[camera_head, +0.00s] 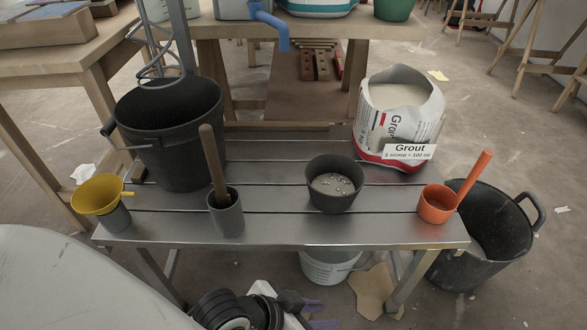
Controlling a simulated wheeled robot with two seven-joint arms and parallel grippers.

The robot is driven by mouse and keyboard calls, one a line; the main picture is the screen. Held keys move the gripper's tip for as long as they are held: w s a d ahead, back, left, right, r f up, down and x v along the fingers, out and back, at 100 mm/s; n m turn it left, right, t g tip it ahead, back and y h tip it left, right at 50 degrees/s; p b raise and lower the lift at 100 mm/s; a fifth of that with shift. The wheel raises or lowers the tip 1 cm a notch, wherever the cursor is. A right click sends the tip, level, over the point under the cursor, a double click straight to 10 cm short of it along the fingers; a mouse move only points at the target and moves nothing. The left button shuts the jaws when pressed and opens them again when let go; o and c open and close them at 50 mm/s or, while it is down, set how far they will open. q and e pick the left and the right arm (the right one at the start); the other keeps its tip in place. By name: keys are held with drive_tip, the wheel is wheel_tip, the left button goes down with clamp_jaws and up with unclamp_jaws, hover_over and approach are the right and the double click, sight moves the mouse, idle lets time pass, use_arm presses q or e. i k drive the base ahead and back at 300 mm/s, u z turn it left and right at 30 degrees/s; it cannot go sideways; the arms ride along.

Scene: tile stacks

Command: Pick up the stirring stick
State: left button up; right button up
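The stirring stick (214,163) is a flat brown wooden stick. It stands in a dark grey cup (228,218) on the metal slatted bench (275,228), its top leaning left; its lower end is hidden in the cup. My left gripper (319,315) is low at the bottom edge of the view, in front of and below the bench, apart from the stick. Its two purple-grey fingertips stand apart with nothing seen between them. My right gripper is not in view.
A black bucket (172,150) stands behind the stick and a yellow funnel (97,195) to its left. A dark bowl (334,190), a grout bag (385,125) and an orange scoop (437,204) stand to the right. A black tub (492,240) is on the floor.

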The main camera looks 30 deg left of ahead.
sight(223, 200)
drive_tip(key=z, duration=1.65)
drive_tip(key=k, duration=1.7)
drive_tip(key=u, duration=2)
drive_tip(key=i, duration=0.5)
drive_tip(key=u, duration=0.05)
